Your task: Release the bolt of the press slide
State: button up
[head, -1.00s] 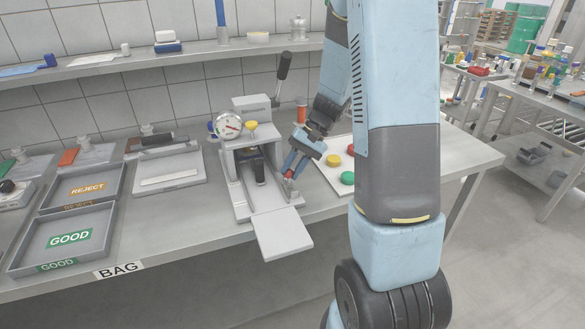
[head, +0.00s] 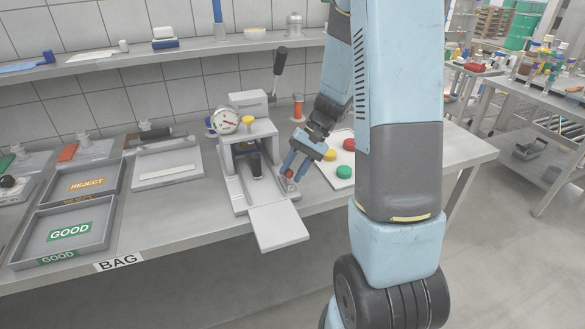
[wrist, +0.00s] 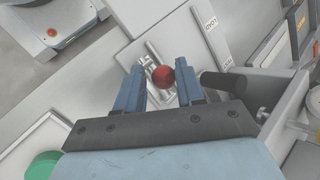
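The press (head: 247,145) stands on the bench with a dial gauge on its left. Its pale slide plate (head: 278,227) sticks out over the bench's front edge. The bolt's red ball knob (head: 288,173) is at the right side of the press base. In the wrist view, the red knob (wrist: 163,76) shows between my two blue fingers, on a small metal fitting. My gripper (head: 293,169) is open around the knob, with a slim gap on each side in the wrist view (wrist: 158,80). Whether either finger touches the knob I cannot tell.
The press's black-gripped lever (head: 281,62) rises behind it. A panel with yellow, red and green buttons (head: 344,172) lies just right of my gripper. GOOD (head: 68,232) and REJECT (head: 88,184) trays stand left. A shelf (head: 120,68) runs along the wall.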

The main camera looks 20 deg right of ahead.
jog(key=shift+o, duration=1.1)
jog(key=shift+w+d+r, duration=0.1)
jog(key=shift+r, duration=0.05)
jog(key=v, duration=1.3)
jog(key=shift+d+r, duration=0.15)
jog(key=s+a+r+n+t+h, duration=0.2)
jog(key=s+r, duration=0.4)
jog(key=s, duration=0.4)
jog(key=s+a+r+n+t+h, duration=0.2)
jog(key=s+a+r+t+h, duration=0.3)
jog(key=s, duration=0.5)
jog(key=shift+a+r, duration=0.75)
jog(key=shift+a, duration=0.2)
